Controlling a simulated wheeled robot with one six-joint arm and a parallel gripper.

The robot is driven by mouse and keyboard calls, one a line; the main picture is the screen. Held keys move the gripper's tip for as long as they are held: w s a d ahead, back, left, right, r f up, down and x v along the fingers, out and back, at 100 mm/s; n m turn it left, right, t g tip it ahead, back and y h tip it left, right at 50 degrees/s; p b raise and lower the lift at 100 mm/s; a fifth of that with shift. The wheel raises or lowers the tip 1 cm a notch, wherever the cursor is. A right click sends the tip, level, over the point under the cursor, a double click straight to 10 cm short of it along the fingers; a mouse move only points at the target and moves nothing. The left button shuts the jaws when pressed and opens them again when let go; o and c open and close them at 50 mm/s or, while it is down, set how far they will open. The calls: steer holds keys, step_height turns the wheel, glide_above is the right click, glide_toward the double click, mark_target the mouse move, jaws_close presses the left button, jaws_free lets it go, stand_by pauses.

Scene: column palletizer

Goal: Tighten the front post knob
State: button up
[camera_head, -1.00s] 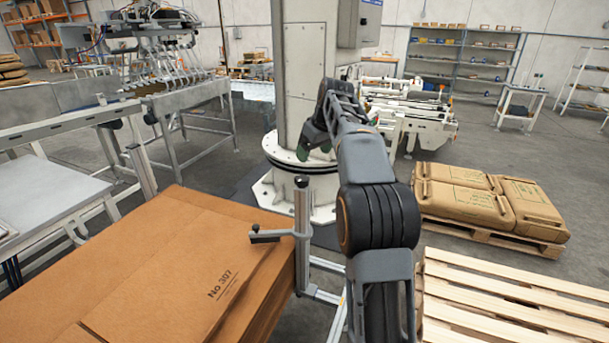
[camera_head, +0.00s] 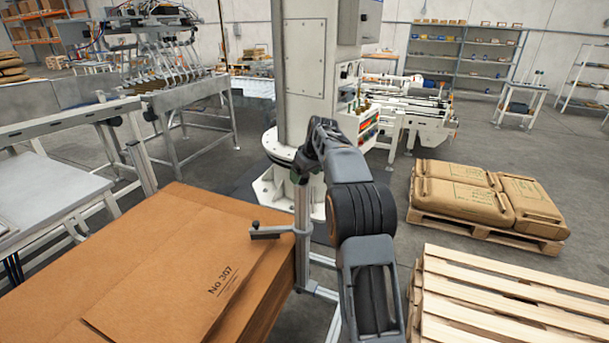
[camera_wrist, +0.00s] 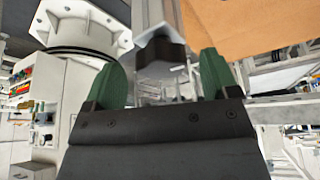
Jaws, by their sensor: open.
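The front post (camera_head: 302,230) stands upright at the right edge of the cardboard stack, with a side arm (camera_head: 268,232) reaching left over the top sheet. Its dark knob (camera_wrist: 160,53) shows in the wrist view, near the fingertips and between them from side to side, with a gap on each side. My gripper (camera_head: 300,173) is at the top of the post in the head view and hides the knob there. In the wrist view my gripper (camera_wrist: 162,77) is open, its two green fingers apart and nothing held.
The cardboard stack (camera_head: 170,255) fills the lower left. A white machine column (camera_head: 304,75) stands behind the post. An empty wooden pallet (camera_head: 500,300) and a pallet of brown sacks (camera_head: 460,192) lie to the right. Grey floor is clear between column and sacks.

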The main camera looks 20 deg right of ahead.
steer(key=shift+w+a+f, duration=0.1)
steer(key=shift+w+f, duration=0.1)
steer(key=shift+f, duration=0.25)
steer(key=shift+c, duration=0.2)
steer(key=c, duration=0.9)
